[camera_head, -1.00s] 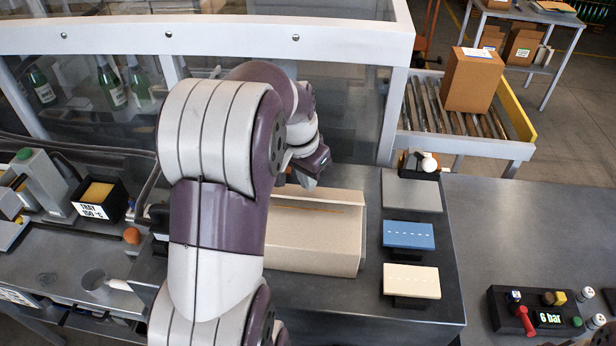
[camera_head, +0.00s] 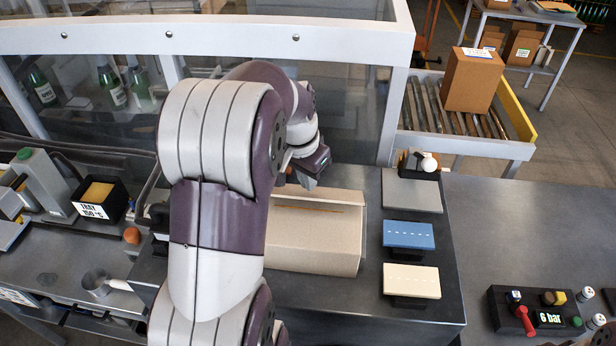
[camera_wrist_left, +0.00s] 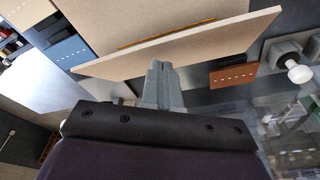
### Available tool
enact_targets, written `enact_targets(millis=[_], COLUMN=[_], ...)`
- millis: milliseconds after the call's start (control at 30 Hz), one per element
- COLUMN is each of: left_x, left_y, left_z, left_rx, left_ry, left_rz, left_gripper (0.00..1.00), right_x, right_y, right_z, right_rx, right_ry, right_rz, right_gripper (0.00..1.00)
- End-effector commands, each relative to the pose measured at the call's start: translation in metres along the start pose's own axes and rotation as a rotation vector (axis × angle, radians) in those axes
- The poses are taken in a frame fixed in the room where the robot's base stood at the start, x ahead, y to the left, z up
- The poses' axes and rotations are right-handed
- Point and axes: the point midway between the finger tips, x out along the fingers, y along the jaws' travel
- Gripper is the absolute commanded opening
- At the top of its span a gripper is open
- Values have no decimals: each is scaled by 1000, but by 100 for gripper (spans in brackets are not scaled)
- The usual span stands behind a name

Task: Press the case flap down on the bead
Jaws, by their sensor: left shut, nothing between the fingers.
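The cardboard case (camera_head: 318,236) stands on the dark bench, partly hidden behind my left arm. In the left wrist view its flap (camera_wrist_left: 190,42) is a long tan panel that stands out at an angle from the case. An orange-brown bead (camera_wrist_left: 165,34) runs along the case behind the flap; it also shows as a thin line in the head view (camera_head: 312,207). My left gripper (camera_wrist_left: 160,68) is shut and empty, with its fingertips at the flap's lower edge; I cannot tell whether they touch. My right gripper is not in view.
Right of the case lie grey (camera_head: 412,194), blue (camera_head: 409,235) and cream (camera_head: 411,280) pads. A white knob (camera_head: 428,164) stands behind them. A clear guard (camera_head: 330,115) rises behind the case. A control box (camera_head: 535,312) sits at right.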

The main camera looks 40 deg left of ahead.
Motion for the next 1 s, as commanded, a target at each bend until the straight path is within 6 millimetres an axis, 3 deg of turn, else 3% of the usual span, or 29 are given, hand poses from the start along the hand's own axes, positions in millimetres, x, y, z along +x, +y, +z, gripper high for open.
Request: enact_targets(millis=[167,1000], left_x=[3,53], left_y=[0,0], left_z=[1,11], left_rx=[0,0], left_ry=[0,0], left_rz=[0,0], left_gripper=[0,0], right_x=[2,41], right_y=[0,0], right_z=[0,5], right_rx=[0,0], right_ry=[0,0], right_rz=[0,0], right_gripper=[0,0])
